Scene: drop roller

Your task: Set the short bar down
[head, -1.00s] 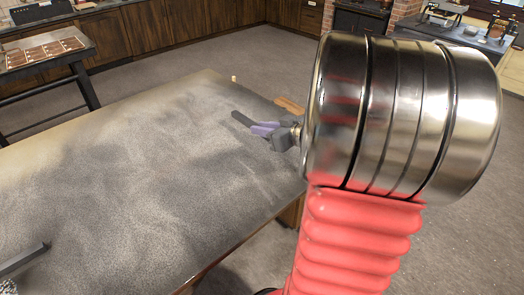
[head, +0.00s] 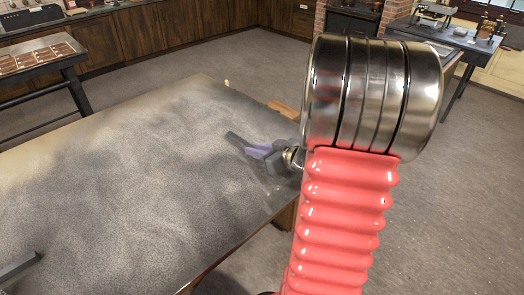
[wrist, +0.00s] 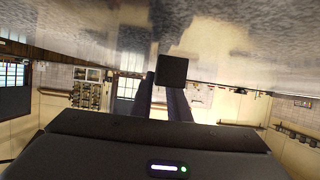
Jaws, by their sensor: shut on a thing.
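My gripper (head: 250,148), with purple-grey fingers, is over the right part of the grey speckled table (head: 130,165). It is shut on the short bar (head: 235,139), a dark piece at the fingertips. In the wrist view the bar's dark square end (wrist: 172,70) shows between the ends of my two fingers (wrist: 164,98). That view is upside down, with the table surface along its top. The bar looks close above the table; I cannot tell whether it touches.
Another dark bar (head: 20,267) is at the table's lower left. A small pale block (head: 226,83) stands at the far corner, and a wooden piece (head: 281,107) shows beyond the right edge. The table's middle is clear. A side table (head: 40,64) stands at the back left.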

